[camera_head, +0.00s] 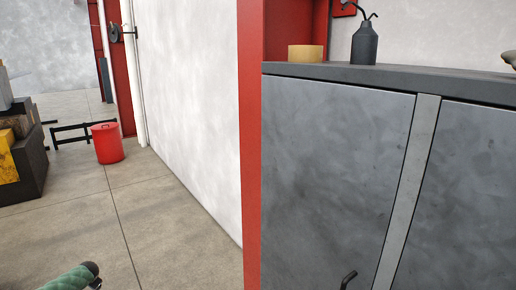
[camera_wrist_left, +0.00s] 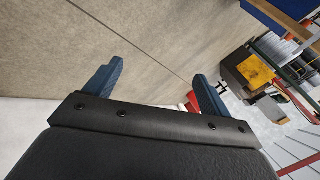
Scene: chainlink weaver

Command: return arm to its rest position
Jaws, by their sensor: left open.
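My left gripper (camera_wrist_left: 156,70) shows in the left wrist view. Its two blue fingers stand wide apart with nothing between them, and bare concrete floor lies beyond. In the head view I cannot make out the left gripper's fingers. My right gripper is in neither view.
A red bucket (camera_head: 107,143) stands on open floor (camera_head: 95,220) at left.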

